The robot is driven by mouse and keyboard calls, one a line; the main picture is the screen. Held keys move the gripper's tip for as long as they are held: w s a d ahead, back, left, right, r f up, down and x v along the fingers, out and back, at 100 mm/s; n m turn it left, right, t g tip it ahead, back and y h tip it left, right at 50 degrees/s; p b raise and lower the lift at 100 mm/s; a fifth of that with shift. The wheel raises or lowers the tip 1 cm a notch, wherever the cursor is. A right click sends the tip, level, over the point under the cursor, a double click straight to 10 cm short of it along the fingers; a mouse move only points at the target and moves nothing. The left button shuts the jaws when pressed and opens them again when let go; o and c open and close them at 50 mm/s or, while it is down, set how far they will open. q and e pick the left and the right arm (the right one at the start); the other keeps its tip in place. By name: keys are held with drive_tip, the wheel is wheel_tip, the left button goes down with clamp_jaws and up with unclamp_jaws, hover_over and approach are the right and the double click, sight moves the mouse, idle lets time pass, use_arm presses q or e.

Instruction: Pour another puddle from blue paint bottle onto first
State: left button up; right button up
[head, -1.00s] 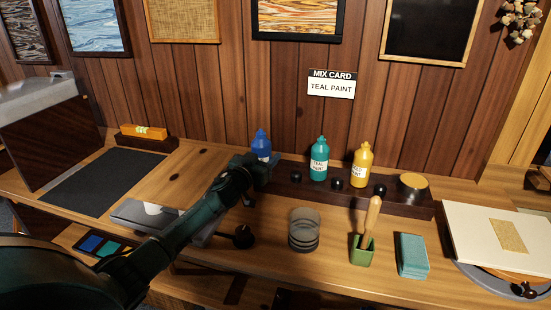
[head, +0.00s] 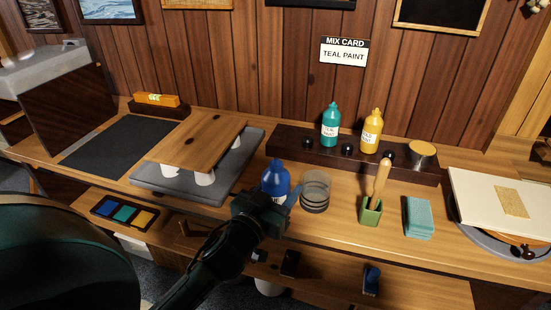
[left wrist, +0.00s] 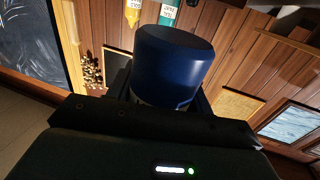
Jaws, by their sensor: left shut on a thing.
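The blue paint bottle (head: 275,176) stands upright in my left gripper (head: 266,206), above the front of the bench, just left of the clear cup. My left gripper is shut on its lower part and hides much of it. In the left wrist view the bottle's blue body (left wrist: 175,58) fills the space between the dark jaws (left wrist: 165,100). A wooden panel (head: 203,146) rests on white cups (head: 205,177) in a grey tray (head: 165,188). I see no blue puddle on the panel. My right gripper is out of view.
The clear ringed cup (head: 315,190) is close beside the bottle. A dark rack (head: 291,146) holds teal (head: 330,127) and yellow (head: 371,134) bottles. A green holder (head: 370,213) with a wooden-handled tool and a teal cloth (head: 418,217) stand right. The black mat (head: 118,148) is empty.

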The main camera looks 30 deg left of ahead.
use_arm(q)
drive_tip(key=s+d, duration=0.5)
drive_tip(key=s, duration=0.2)
drive_tip(key=shift+s+d, duration=0.25)
drive_tip(key=shift+d, duration=0.05)
drive_tip(key=shift+r, duration=0.15)
